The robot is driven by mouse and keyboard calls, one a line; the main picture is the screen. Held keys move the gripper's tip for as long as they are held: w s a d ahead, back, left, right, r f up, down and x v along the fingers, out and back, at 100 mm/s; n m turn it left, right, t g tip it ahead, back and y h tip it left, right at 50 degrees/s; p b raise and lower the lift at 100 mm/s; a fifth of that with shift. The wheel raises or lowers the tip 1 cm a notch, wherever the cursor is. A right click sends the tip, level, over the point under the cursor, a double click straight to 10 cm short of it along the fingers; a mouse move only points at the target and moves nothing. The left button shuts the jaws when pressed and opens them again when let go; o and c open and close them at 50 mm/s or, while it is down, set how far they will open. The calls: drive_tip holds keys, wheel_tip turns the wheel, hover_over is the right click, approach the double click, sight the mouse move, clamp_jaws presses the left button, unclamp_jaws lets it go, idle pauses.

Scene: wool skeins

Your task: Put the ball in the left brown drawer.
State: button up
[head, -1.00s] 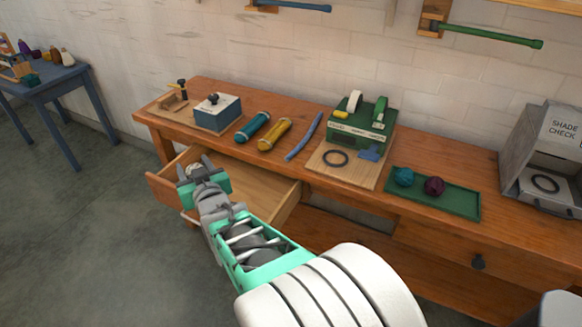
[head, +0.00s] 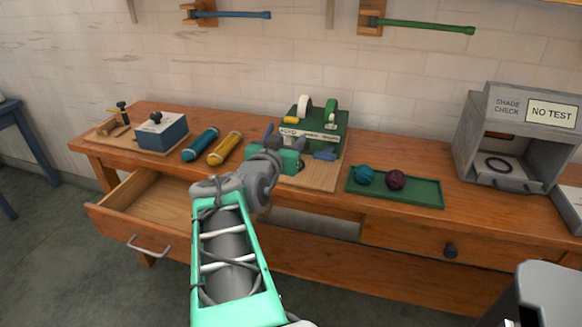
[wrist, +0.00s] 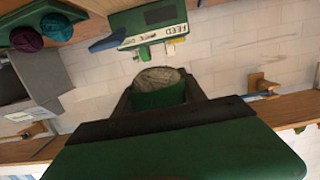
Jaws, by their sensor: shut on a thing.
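A greyish-beige ball (wrist: 160,77) sits between the fingers of my gripper in the wrist view. My gripper (head: 285,146) is shut on it, in front of the green machine and over the bench. In the head view the ball is hidden or too small to make out. The left brown drawer (head: 125,226) is pulled open, with a metal handle on its front. Its visible floor is bare; my arm covers its right part. My gripper is above the drawer's level, to its right and further back.
A green machine (head: 332,132) stands close to my gripper. A green tray (head: 425,192) holds a teal ball (head: 364,175) and a dark red ball (head: 396,179). Teal and yellow skeins (head: 224,148) and a blue box (head: 163,132) stand left. The right drawer (head: 410,243) is shut.

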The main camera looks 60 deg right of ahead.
drive_tip(key=w+d+f, duration=0.1)
drive_tip(key=d+f, duration=0.2)
drive_tip(key=d, duration=0.1)
drive_tip(key=w+d+f+b, duration=0.1)
drive_tip(key=d+f, duration=0.1)
drive_tip(key=d, duration=0.2)
drive_tip(key=w+d+f, duration=0.2)
drive_tip(key=d+f, duration=0.1)
drive_tip(key=d, duration=0.1)
drive_tip(key=shift+d+f, duration=0.1)
drive_tip(key=shift+f, duration=0.2)
drive_tip(key=f, duration=0.1)
drive_tip(key=f+b, duration=0.1)
drive_tip(key=d+f, duration=0.1)
drive_tip(key=shift+w+d+f+b, duration=0.1)
drive_tip(key=shift+w+f+b, duration=0.15)
drive_tip(key=shift+f+b, duration=0.1)
drive_tip(key=shift+f, duration=0.15)
drive_tip(key=shift+f, duration=0.1)
drive_tip(key=shift+f, duration=0.15)
drive_tip(key=o, duration=1.3)
drive_tip(key=shift+o, duration=0.2)
